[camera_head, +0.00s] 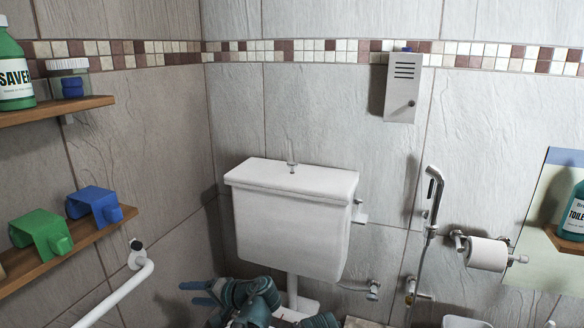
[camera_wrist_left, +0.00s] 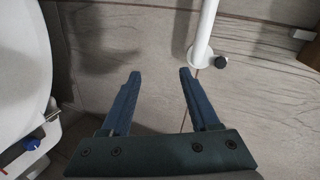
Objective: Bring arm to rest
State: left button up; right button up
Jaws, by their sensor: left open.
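My left gripper (camera_head: 200,292) shows at the bottom of the head view, low in front of the toilet cistern, with its fingers pointing left. In the left wrist view its two blue fingers (camera_wrist_left: 158,88) are spread apart with nothing between them. Beyond them is bare tile. My right gripper does not show in either view.
A white cistern (camera_head: 290,222) hangs on the wall. A white grab rail (camera_head: 117,292) is at lower left, and also shows in the left wrist view (camera_wrist_left: 206,35). A toilet roll (camera_head: 487,254) hangs at right.

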pick_arm(q)
jog(key=s+d+f+m+g+h, duration=0.1)
jog(key=s+d+f+g+h, duration=0.1)
jog(key=s+d+f+h, duration=0.35)
jog(key=s+d+f+g+h+p, duration=0.1)
jog(key=s+d+f+h, duration=0.15)
jog(key=s+d, duration=0.5)
jog(key=s+d+f+m+g+h, duration=0.15)
jog(key=s+d+f+h, duration=0.3)
jog(key=d, duration=0.45)
notch_tip(320, 180, up, 27)
jog(key=w+p, duration=0.1)
jog(key=p, duration=2.6)
jog(key=shift+w+r+y+p, duration=0.15)
jog(key=shift+r+y+p, duration=0.05)
jog(key=shift+y+p, duration=0.2)
jog(key=shift+a, duration=0.15)
